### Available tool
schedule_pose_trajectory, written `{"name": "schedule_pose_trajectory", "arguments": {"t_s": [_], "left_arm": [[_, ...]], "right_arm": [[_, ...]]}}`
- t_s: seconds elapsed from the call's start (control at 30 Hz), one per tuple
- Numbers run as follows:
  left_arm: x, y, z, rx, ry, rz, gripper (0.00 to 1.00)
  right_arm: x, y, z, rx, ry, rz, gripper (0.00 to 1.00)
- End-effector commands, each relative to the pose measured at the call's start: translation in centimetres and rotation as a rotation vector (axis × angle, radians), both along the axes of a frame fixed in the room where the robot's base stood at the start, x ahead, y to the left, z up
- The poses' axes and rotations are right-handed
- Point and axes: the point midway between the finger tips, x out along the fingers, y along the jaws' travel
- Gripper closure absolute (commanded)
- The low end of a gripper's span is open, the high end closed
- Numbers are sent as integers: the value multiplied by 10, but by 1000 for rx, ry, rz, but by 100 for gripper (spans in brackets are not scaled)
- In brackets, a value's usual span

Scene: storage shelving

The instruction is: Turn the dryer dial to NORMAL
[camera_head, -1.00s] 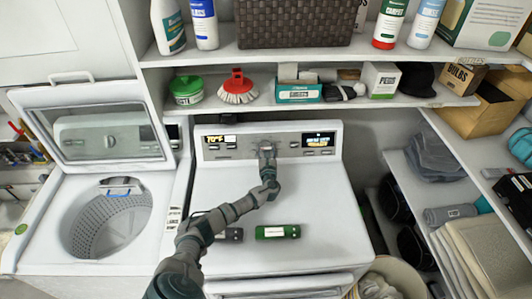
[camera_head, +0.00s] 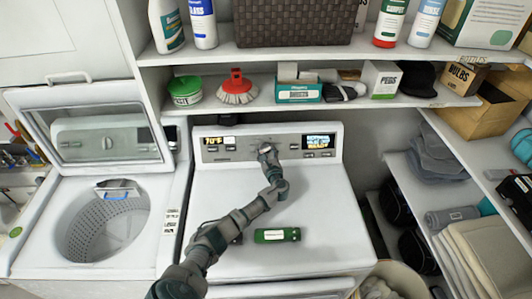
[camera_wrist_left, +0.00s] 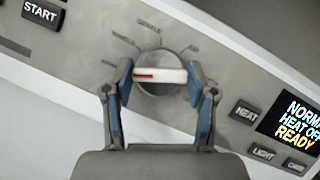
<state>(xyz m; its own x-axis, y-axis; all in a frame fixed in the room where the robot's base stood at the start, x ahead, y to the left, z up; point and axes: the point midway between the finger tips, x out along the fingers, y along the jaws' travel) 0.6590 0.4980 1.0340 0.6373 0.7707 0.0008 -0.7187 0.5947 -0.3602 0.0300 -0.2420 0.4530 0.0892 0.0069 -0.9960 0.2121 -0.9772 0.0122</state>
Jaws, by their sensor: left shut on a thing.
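The dryer dial (camera_wrist_left: 150,57) is a round grey knob on the dryer's control panel, with a white grip bar (camera_wrist_left: 170,76) across it. A red mark shows near the bar's left end. My left gripper (camera_wrist_left: 160,72) is shut on the dial's bar, one blue-lined finger at each end. In the head view my left gripper (camera_head: 265,149) covers most of the dial. The printed labels around the dial are small and tilted. The panel's right display (camera_wrist_left: 292,122) is cut off in the wrist view and reads "NORM…", "HEAT OFF", "READY". My right gripper is out of view.
A shelf (camera_head: 235,112) hangs above the panel. HEAT (camera_wrist_left: 246,113) and START (camera_wrist_left: 43,13) buttons flank the dial.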

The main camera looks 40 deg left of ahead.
Motion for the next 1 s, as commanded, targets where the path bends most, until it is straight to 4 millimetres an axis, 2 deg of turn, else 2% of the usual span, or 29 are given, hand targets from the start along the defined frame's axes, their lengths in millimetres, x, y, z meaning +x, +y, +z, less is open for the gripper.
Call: {"name": "schedule_pose_trajectory", "arguments": {"t_s": [0.03, 0.17, 0.2, 0.27, 0.3, 0.67, 1.0], "left_arm": [[-1, -2, -7, -8, 10, -2, 78], [-1, -2, -7, -7, 11, -2, 78], [-1, -2, -7, -7, 11, -2, 36], [-1, -1, -7, -6, 10, -1, 21], [-1, -1, -6, -6, 9, -2, 18], [-1, -1, 5, -3, 0, 0, 18], [1, 1, 68, -4, 1, -1, 18]], "right_arm": [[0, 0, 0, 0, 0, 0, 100], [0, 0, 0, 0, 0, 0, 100], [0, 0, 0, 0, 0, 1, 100], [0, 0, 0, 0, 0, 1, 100], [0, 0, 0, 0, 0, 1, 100], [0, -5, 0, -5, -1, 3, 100], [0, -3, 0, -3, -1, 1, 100]]}}
